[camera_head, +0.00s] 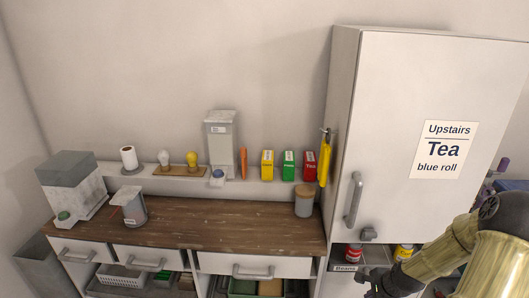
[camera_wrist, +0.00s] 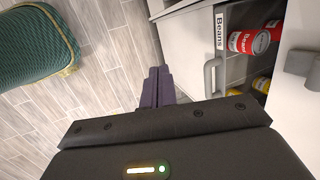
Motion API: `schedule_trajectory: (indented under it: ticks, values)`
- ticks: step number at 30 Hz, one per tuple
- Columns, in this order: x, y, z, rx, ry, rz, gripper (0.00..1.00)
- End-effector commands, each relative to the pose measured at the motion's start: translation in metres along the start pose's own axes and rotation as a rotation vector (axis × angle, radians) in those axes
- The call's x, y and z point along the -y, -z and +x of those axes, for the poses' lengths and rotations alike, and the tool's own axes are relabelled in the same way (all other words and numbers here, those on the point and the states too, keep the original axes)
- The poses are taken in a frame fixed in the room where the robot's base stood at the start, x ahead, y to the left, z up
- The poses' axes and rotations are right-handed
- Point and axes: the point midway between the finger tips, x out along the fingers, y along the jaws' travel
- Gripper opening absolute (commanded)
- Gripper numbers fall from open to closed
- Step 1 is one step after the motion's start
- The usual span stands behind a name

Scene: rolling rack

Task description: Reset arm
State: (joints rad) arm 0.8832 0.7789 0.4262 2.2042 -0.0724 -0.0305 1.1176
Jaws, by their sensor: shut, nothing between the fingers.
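My gripper shows in the wrist view (camera_wrist: 158,88), with its dark fingers shut together and nothing between them. It points at the floor beside the white cabinet front. In the head view my arm comes in at the lower right, and its dark end sits in front of the lower part of the tall white cabinet (camera_head: 415,90); the fingertips are hard to make out there. An open shelf labelled "Beans" (camera_head: 347,268) lies close to the arm, with a red can (camera_head: 354,252) and a yellow can (camera_head: 403,252).
A wooden counter (camera_head: 230,225) with drawers runs left of the cabinet. It bears a grey dispenser (camera_head: 75,185), a canister (camera_head: 132,207) and a lidded jar (camera_head: 304,202). The cabinet handle (camera_head: 353,200) juts out near my arm. A green cushioned seat (camera_wrist: 35,45) stands on the floor.

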Motion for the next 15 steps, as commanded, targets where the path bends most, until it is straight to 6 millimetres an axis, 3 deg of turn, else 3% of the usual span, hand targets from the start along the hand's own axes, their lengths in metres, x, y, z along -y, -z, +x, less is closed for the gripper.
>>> schedule_trajectory:
  ticks: [3, 15]
  values:
    - [0.001, -0.034, -0.025, -0.025, -0.054, -0.268, 0.00]
    - [-0.022, -0.133, -0.114, -0.049, -0.176, -1.072, 0.00]
